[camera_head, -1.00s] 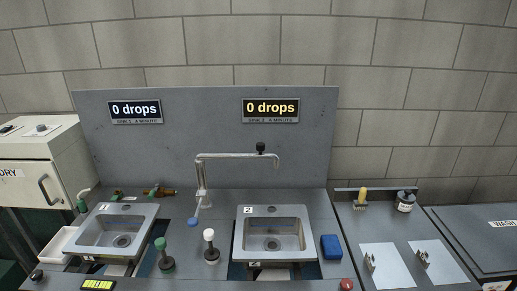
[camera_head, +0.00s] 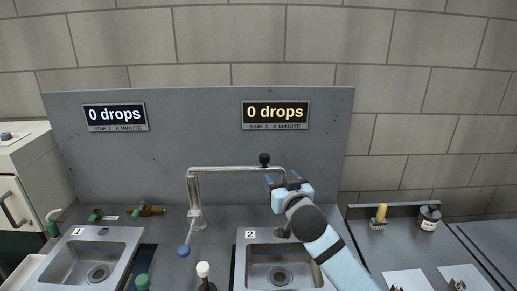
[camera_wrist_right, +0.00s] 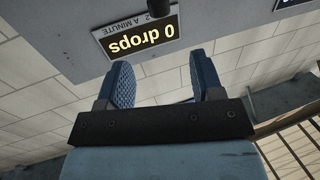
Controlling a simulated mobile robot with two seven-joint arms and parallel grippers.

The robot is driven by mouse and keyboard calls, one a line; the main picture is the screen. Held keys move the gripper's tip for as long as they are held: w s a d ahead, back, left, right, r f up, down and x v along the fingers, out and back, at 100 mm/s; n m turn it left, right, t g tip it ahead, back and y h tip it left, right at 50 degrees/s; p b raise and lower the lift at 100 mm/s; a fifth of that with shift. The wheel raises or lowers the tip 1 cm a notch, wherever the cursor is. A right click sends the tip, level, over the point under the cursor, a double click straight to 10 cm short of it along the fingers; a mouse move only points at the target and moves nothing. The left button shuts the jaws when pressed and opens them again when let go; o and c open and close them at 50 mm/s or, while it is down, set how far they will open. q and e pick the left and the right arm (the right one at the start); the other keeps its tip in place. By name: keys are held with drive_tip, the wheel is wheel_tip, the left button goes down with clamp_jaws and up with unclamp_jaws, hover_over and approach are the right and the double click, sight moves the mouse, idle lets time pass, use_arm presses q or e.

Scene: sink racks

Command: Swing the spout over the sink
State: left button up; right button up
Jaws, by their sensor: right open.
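The chrome spout (camera_head: 230,169) rises from its base left of sink 2 and runs right, its end in front of the grey back panel. A black knob (camera_head: 264,159) stands on top near that end; it also shows at the top of the wrist view (camera_wrist_right: 156,9). Sink 2 (camera_head: 240,262) is below; I cannot tell whether the spout's end is over its basin. My right gripper (camera_head: 278,181) is by the spout's end, hiding its tip. Its blue fingers (camera_wrist_right: 164,80) are apart with nothing between them. My left gripper is out of view.
Sink 1 (camera_head: 128,238) is at the left. A blue-ended lever (camera_head: 184,251) and a white-topped knob (camera_head: 203,270) stand between the sinks. Two signs (camera_head: 115,117) (camera_head: 275,115) hang on the panel.

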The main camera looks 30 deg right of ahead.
sight(266, 158)
drive_tip(key=p+x, duration=0.2)
drive_tip(key=x, duration=1.2)
drive_tip(key=shift+w, duration=0.2)
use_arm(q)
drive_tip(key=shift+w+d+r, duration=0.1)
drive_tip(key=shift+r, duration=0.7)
use_arm(e)
drive_tip(key=shift+c, duration=0.9)
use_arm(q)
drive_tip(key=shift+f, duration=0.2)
use_arm(e)
clamp_jaws()
